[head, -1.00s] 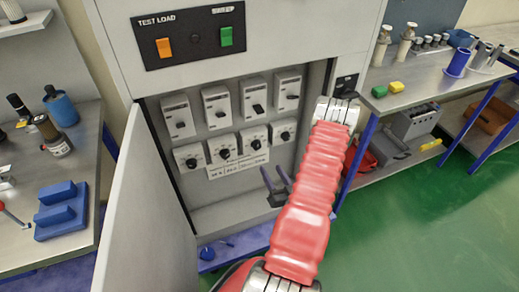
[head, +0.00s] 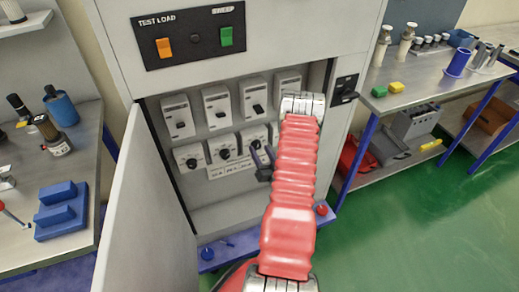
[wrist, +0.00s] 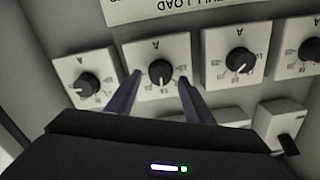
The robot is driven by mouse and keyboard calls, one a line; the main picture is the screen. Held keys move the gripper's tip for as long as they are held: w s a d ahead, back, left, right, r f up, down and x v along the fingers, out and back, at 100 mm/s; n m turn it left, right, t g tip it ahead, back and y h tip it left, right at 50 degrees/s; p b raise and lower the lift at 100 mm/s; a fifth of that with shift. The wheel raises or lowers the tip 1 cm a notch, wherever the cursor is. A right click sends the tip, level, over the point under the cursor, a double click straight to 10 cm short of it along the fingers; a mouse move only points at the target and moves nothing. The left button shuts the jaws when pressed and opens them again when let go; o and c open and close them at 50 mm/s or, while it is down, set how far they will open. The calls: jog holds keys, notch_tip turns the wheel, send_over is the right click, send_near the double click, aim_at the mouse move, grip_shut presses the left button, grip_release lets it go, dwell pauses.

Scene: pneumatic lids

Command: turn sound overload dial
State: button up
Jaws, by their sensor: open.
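A row of white overload dials with black knobs sits low in the open cabinet. In the head view two show clearly, the left dial (head: 188,157) and one beside it (head: 222,151); a third (head: 254,136) is partly covered by my gripper (head: 262,158), and my arm hides the rest. The wrist view is upside down. There my open, empty gripper (wrist: 160,84) has one dark finger on each side of the second knob from the left (wrist: 160,71). I cannot tell whether they touch it. Other dials (wrist: 87,87) (wrist: 239,61) flank it. No label reading "sound" is legible.
Breaker switches (head: 216,106) sit above the dials, and a paper label (head: 228,170) below. The cabinet door (head: 147,210) stands open at left. A panel with orange and green switches (head: 194,36) is above. Benches stand on both sides.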

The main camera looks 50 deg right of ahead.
jog(key=shift+x, duration=1)
jog(key=c, duration=1.1)
